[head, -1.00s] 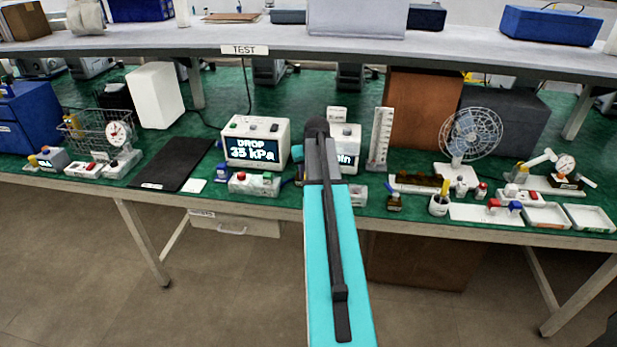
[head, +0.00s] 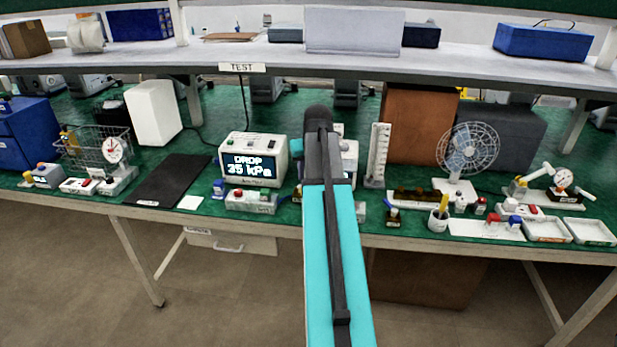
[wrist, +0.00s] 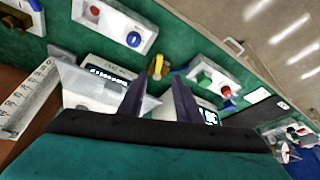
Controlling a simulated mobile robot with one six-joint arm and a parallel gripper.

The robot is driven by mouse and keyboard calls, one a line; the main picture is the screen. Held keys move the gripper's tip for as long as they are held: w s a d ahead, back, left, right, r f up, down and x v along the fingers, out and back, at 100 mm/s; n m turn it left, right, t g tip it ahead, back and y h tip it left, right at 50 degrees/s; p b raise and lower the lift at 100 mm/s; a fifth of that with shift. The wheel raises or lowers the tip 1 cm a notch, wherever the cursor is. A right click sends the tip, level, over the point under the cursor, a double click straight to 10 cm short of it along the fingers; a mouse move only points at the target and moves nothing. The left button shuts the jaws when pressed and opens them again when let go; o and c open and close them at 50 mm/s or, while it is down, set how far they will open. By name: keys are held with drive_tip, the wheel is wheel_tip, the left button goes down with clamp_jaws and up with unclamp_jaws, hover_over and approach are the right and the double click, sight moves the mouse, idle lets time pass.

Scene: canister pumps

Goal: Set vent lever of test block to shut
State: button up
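My gripper (wrist: 158,80) shows in the wrist view as two dark fingers held apart with nothing between them. Just beyond the fingertips is a small brass-coloured fitting with a blue handle (wrist: 160,66). I cannot tell whether it is the test block's vent lever, or which way it is set. In the head view my own arm hides the gripper and the bench area behind it. A white box with a display (head: 253,160) reads "DROP 35 kPa". No part is clearly labelled as the test block.
A control block with green and red buttons (head: 252,201) stands before the display; it also shows in the wrist view (wrist: 213,77). A white block with red and blue knobs (wrist: 115,25) is near the wrist view's top. A ruler-like gauge (head: 378,155) stands right of my arm.

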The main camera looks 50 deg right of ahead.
drive_tip(key=shift+r, duration=0.1)
